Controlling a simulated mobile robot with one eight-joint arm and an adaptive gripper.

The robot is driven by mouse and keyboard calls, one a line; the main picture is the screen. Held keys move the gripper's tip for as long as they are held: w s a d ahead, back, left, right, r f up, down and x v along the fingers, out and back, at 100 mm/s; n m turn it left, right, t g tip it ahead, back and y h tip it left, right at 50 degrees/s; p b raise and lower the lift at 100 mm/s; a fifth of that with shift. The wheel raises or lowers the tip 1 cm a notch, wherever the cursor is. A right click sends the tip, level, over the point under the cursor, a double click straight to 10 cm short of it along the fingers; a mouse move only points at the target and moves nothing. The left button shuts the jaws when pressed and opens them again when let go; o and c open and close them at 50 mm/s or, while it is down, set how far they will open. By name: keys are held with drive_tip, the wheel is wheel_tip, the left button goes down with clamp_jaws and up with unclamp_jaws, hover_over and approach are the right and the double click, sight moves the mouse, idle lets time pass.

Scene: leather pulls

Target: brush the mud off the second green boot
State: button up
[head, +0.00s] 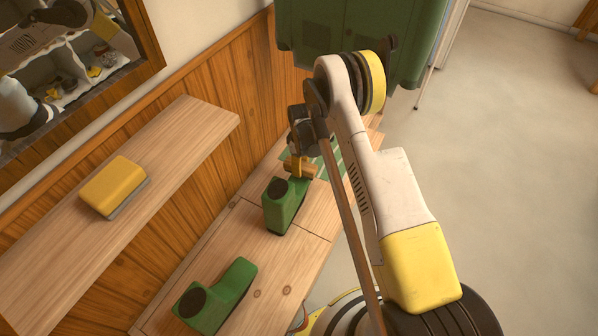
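Two green boots with dark round openings are on the wooden bench. The nearer one (228,287) lies at the lower left. The farther one (288,209) stands near the middle, close below my gripper. My gripper (299,158) points down at the far end of that boot, with a small tan wooden brush (306,170) between its fingers. The brush is at or just above the boot's toe; I cannot tell whether it touches. The fingers are small and partly hidden by the wrist. I cannot make out clear mud on either boot.
A yellow block with a grey underside (115,186) lies on the wooden shelf (185,140) at left. A green striped mat (333,160) lies behind my gripper, partly hidden. A mirror hangs upper left. A large green item (345,30) stands at the back. Open floor is right.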

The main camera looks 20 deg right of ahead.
drive_tip(key=shift+w+d+r+p, duration=0.15)
drive_tip(key=shift+w+d+r, duration=0.35)
drive_tip(key=shift+r, duration=0.15)
drive_tip(key=shift+w+d+r+p, duration=0.2)
drive_tip(key=shift+w+d+r, duration=0.15)
drive_tip(key=shift+w+r, duration=0.25)
drive_tip(key=shift+w+d+r+p, duration=0.15)
drive_tip(key=shift+w+d+r, duration=0.3)
drive_tip(key=shift+r, duration=0.3)
